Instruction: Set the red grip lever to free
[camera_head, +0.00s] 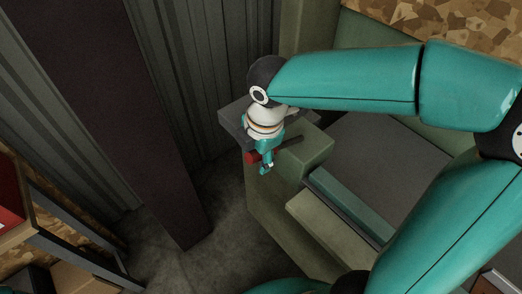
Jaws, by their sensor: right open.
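The red grip (252,157) of the lever shows as a small red piece at the left side of the green block's top. A dark bar (292,141) shows just right of my gripper and may be part of the same lever. My right gripper (266,170) points down over the lever, right beside the red grip, and is open. It hides the middle of the lever. Whether the fingers touch or straddle the lever cannot be told. The lever's setting is not readable. My left gripper is not in view.
A green block (318,146) carries the lever, with a grey plate (236,122) behind it. A flat grey surface (385,160) lies to the right under my arm. A dark post (120,100) and a shelf (70,215) stand left. Bare floor (215,235) lies between.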

